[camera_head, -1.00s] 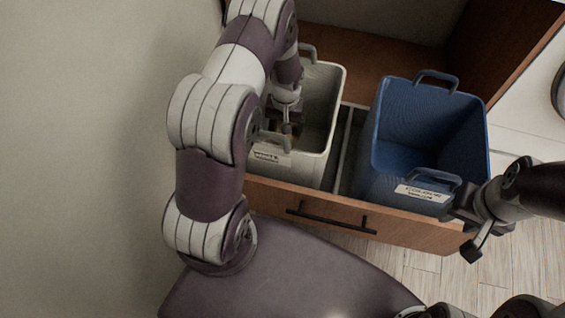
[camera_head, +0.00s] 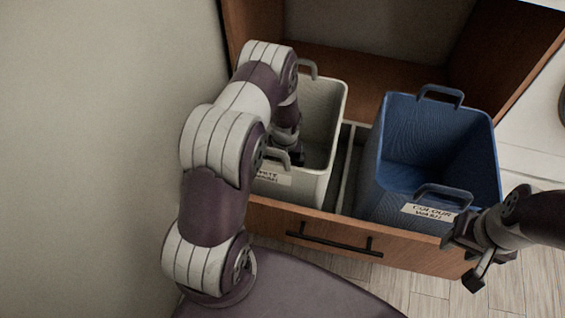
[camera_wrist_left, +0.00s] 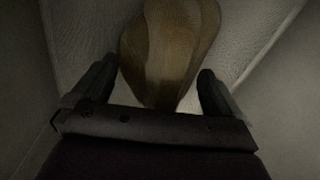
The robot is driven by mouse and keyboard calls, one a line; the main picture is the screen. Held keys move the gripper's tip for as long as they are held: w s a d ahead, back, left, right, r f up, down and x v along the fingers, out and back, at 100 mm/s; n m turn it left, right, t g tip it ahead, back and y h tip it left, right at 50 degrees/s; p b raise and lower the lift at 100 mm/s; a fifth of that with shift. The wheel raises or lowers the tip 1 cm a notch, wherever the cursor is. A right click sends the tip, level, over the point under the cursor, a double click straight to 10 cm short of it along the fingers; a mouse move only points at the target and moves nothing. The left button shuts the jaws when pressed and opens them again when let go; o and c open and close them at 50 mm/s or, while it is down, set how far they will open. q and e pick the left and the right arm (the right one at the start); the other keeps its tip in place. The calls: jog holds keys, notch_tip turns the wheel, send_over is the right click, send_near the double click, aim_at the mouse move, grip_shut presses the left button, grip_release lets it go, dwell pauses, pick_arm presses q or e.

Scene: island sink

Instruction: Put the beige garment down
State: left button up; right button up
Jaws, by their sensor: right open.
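The beige garment (camera_wrist_left: 168,50) shows in the left wrist view as a brownish bundle, narrow near the gripper and wider farther away. My left gripper (camera_wrist_left: 160,80) is open, its two fingers well apart on either side of the bundle's near end. In the head view my left arm reaches down into the white-wash bin (camera_head: 333,110), and the garment is hidden there by the arm and bin wall. My right gripper (camera_head: 462,260) is open and empty, beside the blue bin's front right corner.
The blue colour-wash bin (camera_head: 372,165) stands right of the white one in the pulled-out wooden drawer (camera_head: 325,238). Both bins have raised handles. A divider (camera_head: 348,165) runs between them. A plain wall (camera_head: 90,150) fills the left side.

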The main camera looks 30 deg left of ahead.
pick_arm(q)
notch_tip(320, 180, up, 12)
jog(key=p, duration=0.5)
jog(key=shift+d+r, duration=0.2)
jog(key=shift+d, duration=0.1)
